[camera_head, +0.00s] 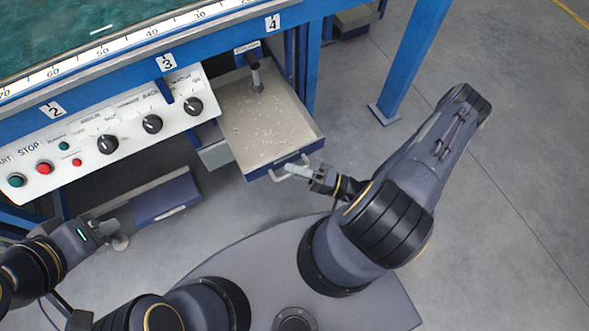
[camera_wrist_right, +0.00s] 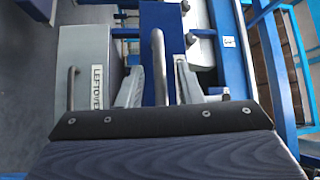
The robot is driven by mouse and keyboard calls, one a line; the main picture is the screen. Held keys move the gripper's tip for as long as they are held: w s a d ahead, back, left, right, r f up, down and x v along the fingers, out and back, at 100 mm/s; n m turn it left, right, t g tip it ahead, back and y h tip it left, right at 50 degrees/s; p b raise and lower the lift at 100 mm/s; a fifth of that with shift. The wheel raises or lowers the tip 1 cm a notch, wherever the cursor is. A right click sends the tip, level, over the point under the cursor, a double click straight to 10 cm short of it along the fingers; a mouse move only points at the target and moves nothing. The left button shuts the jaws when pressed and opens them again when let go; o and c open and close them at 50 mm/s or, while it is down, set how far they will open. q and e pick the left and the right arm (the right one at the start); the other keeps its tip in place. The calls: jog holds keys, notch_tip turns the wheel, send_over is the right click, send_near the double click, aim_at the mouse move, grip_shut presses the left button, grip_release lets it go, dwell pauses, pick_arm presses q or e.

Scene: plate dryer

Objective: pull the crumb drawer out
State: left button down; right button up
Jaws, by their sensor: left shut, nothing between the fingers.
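The crumb drawer (camera_head: 252,132) is a pale tray with a blue front, far out from under the blue machine table in the head view. Light crumbs lie on its floor. Its light bar handle is on the front. My right gripper (camera_head: 299,171) is at this handle. In the right wrist view the handle (camera_wrist_right: 158,60) stands between the two fingers of my right gripper (camera_wrist_right: 160,82), with a narrow gap showing on each side. The blue drawer front (camera_wrist_right: 151,20) is behind it. My left gripper (camera_head: 118,228) is shut and empty, low on the left, away from the drawer.
The control panel (camera_head: 75,140) with knobs and buttons is left of the drawer. A grey box labelled "LEFTOVE…" (camera_wrist_right: 88,75) with its own handle shows beside the drawer. A blue table leg (camera_head: 408,62) stands at right. Open floor (camera_head: 520,170) lies beyond my right arm.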

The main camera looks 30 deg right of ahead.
jog(key=v, duration=0.7)
jog(key=shift+s+d+p, duration=0.25)
jog(key=shift+d+p, duration=0.05)
jog(key=shift+f, duration=0.15)
